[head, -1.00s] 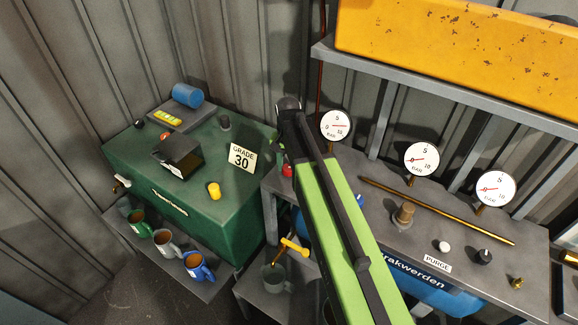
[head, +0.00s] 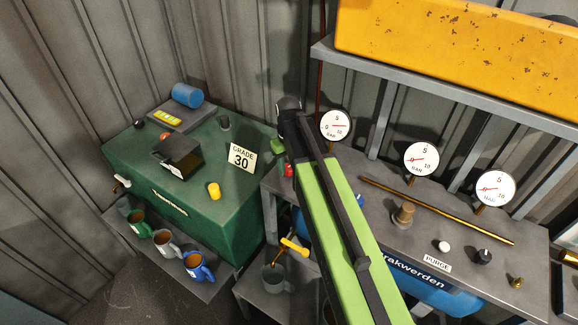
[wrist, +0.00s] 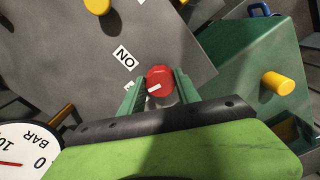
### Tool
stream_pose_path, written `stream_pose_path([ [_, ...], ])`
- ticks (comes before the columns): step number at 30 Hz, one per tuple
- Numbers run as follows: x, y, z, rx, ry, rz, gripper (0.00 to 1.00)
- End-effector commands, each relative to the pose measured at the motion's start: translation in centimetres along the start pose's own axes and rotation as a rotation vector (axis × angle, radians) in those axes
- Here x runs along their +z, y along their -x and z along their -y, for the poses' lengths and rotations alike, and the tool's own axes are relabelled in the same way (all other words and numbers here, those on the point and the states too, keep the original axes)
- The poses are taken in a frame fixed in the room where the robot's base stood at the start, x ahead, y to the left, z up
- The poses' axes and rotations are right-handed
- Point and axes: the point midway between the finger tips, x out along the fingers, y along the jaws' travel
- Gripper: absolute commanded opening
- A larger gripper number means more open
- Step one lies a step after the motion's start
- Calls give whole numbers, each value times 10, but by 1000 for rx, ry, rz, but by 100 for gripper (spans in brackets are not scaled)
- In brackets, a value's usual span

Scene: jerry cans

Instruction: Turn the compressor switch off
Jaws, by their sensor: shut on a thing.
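The compressor switch is a red round knob with a white mark (wrist: 160,76), in the middle of the wrist view. My gripper (wrist: 160,88) has its green jaws on either side of the knob, shut on it. The white mark slants toward the lower left. An "ON" label (wrist: 123,55) lies to the upper left of the knob, and a second label beside the left jaw is mostly hidden. In the head view a bit of the red knob (head: 288,170) shows beside my arm, and the fingertips are largely hidden.
Pressure gauges (head: 421,158) and a brass pipe (head: 440,211) stand along the grey bench to the right. A green cabinet (head: 225,205) with a "GRADE 30" sign (head: 241,157) stands to the left. A grey shelf (head: 470,95) holds a yellow box (head: 460,50) above.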

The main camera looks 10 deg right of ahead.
Motion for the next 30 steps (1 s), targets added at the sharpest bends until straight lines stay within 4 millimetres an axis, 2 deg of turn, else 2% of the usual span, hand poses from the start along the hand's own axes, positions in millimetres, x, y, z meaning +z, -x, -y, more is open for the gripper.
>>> stream_pose_path([
  [12, 0, 0, -1, -1, 203, 2, 0],
  [30, 0, 0, -1, -1, 240, 2, 0],
])
